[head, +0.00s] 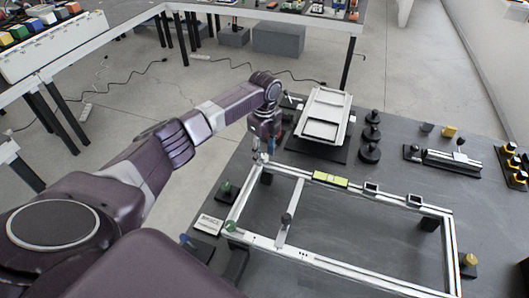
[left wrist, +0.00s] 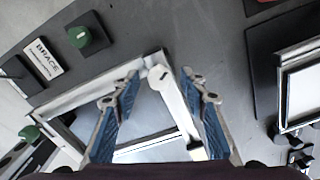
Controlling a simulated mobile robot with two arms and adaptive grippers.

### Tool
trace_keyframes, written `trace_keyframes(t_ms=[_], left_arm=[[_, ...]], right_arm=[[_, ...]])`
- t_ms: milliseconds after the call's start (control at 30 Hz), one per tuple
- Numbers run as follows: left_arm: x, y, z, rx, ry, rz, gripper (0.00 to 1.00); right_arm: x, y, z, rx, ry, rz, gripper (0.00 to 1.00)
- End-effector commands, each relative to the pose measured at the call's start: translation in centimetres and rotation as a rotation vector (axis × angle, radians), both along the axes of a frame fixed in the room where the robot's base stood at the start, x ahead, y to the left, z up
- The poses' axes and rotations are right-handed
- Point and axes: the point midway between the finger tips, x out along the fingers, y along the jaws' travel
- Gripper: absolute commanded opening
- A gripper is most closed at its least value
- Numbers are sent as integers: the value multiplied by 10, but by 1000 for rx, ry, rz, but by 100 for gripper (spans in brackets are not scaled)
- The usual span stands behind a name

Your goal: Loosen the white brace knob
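The white brace knob (left wrist: 159,76) shows in the left wrist view as a round white top with a small dark mark. It sits at a corner of the white metal frame (head: 340,269), which lies on the dark table. My left gripper (left wrist: 158,84) is open, with one blue-padded finger on each side of the knob in that view. A gap shows between the knob and each finger. In the head view my left gripper (head: 264,155) points down at the frame's far left corner and mostly hides the knob. My right gripper is not in view.
A green knob (left wrist: 79,37) on a dark block stands near a BRACE sign (left wrist: 42,59). A second green knob (head: 231,226) is at the frame's near left corner. A raised white tray-like part (head: 325,115) and black round pieces (head: 370,152) stand behind the frame.

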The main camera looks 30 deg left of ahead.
Motion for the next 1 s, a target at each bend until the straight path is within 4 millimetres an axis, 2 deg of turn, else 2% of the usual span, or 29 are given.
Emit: trace_keyframes(t_ms=[100, 400, 467, 767, 1000], left_arm=[[0, 0, 0, 0, 0, 0, 38], [0, 0, 0, 0, 0, 0, 5], [0, 0, 0, 0, 0, 0, 0], [0, 0, 1, -2, 0, 40, 0], [0, -1, 3, -3, 0, 177, 0]], right_arm=[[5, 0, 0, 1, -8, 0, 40], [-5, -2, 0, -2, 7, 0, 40], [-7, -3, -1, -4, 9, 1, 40], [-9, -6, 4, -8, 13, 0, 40], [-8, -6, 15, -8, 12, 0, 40]])
